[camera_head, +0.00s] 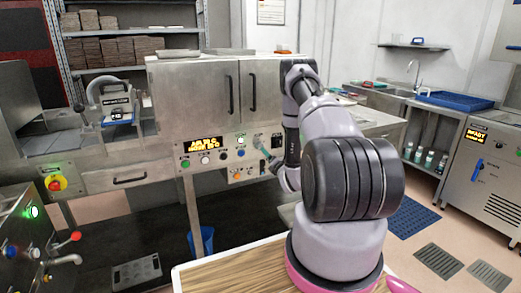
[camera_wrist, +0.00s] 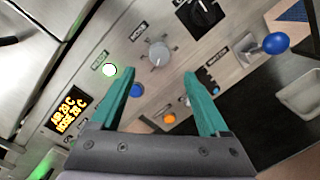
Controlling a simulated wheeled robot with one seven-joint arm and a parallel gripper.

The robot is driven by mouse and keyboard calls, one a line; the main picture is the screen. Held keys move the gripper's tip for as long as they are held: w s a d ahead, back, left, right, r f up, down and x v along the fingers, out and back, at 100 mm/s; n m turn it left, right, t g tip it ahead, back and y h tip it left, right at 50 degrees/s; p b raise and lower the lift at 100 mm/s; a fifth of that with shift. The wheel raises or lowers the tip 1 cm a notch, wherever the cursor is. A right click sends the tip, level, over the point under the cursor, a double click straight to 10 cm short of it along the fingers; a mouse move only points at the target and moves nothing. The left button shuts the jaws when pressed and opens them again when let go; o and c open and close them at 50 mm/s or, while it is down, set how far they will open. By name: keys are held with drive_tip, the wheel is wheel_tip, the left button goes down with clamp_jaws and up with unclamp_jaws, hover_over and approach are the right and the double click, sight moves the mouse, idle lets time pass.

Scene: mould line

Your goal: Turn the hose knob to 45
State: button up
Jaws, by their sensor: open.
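My gripper (camera_wrist: 158,74) is open, with two teal fingers pointing at the control panel (camera_wrist: 175,92). A round grey knob (camera_wrist: 158,54) with a pale pointer mark lies just beyond the fingertips, roughly between them. Nothing is held, and the fingers look apart from the knob. The amber display (camera_wrist: 69,111) seems to show an air line and a hose line, both near 20 C. In the head view my gripper (camera_head: 266,152) is at the panel's right part, partly hidden by my arm.
Around the grey knob are a lit green button (camera_wrist: 110,70), a blue button (camera_wrist: 137,90), an orange button (camera_wrist: 169,117) and a black selector (camera_wrist: 203,13). A blue ball-ended lever (camera_wrist: 275,43) sticks out at the right. Cabinet doors (camera_head: 205,97) stand above the panel.

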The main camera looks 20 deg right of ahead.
sight(260, 146)
drive_tip(key=w, duration=0.9)
drive_tip(key=shift+w+d, duration=0.2)
drive_tip(key=shift+c, duration=0.2)
clamp_jaws()
